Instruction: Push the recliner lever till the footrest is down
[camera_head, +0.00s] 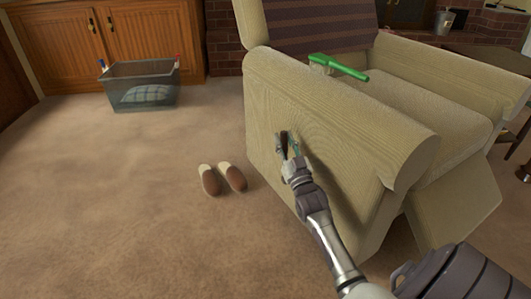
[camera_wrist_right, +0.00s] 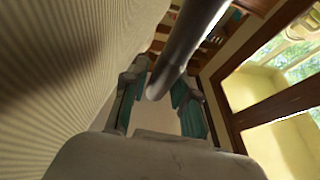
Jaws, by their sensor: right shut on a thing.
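The beige ribbed recliner (camera_head: 340,130) fills the right of the head view, with its near side panel facing me. Its footrest panel (camera_head: 455,215) slants at the front, below the seat. The dark recliner lever (camera_head: 283,139) is at the side panel, mostly hidden by my right gripper (camera_head: 290,148). In the right wrist view the lever (camera_wrist_right: 187,42) is a dark round bar between the teal-padded fingers of the right gripper (camera_wrist_right: 160,103). The right gripper is shut on the lever, close beside the ribbed side panel. My left gripper is in neither view.
Two brown slippers (camera_head: 222,178) sit on the carpet left of the recliner. A grey bin (camera_head: 138,95) stands by the wooden cabinet (camera_head: 125,40).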

